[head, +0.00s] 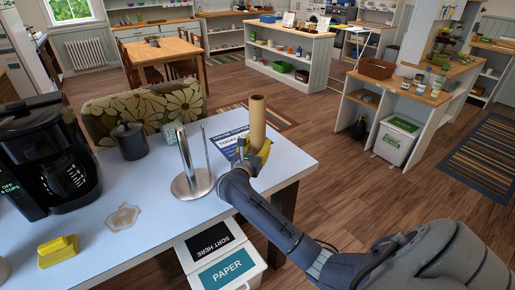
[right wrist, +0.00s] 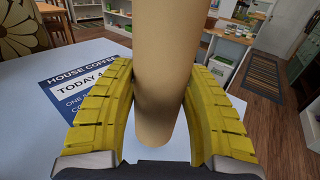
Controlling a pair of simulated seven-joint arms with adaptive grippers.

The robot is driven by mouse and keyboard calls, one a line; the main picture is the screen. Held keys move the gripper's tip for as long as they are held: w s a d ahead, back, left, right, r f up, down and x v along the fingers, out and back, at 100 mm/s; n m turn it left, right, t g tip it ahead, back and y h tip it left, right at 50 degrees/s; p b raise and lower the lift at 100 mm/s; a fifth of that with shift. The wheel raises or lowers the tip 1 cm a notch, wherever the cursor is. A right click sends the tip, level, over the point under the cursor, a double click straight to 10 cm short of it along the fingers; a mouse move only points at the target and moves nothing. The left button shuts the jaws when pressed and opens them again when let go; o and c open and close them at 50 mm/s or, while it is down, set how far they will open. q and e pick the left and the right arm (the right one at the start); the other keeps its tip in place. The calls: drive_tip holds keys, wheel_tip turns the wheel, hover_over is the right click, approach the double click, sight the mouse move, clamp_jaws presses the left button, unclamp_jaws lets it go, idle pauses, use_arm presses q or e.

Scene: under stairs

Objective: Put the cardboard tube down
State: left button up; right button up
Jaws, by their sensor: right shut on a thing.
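The cardboard tube (head: 257,121) is tan and upright, over the right end of the pale table (head: 150,219). My right gripper (head: 254,152) is shut around its lower part. In the right wrist view the tube (right wrist: 165,60) stands between the yellow ridged fingers of my right gripper (right wrist: 163,108). Its lower end shows between the fingers, in front of the table top; I cannot tell whether it touches the table. My left gripper is in neither view.
A blue-and-white sign (head: 228,141) lies behind the gripper. A metal paper towel holder (head: 192,184) stands to the left. A paper bin (head: 222,262) stands below the front edge.

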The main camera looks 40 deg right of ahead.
drive_tip(key=shift+f, duration=0.65)
drive_tip(key=shift+f, duration=0.15)
drive_tip(key=o, duration=1.5)
drive_tip(key=v, duration=1.1)
drive_tip(key=shift+s+a, duration=0.15)
drive_tip(key=shift+a, duration=0.15)
drive_tip(key=shift+s+a, duration=0.1)
drive_tip(key=shift+r, duration=0.2)
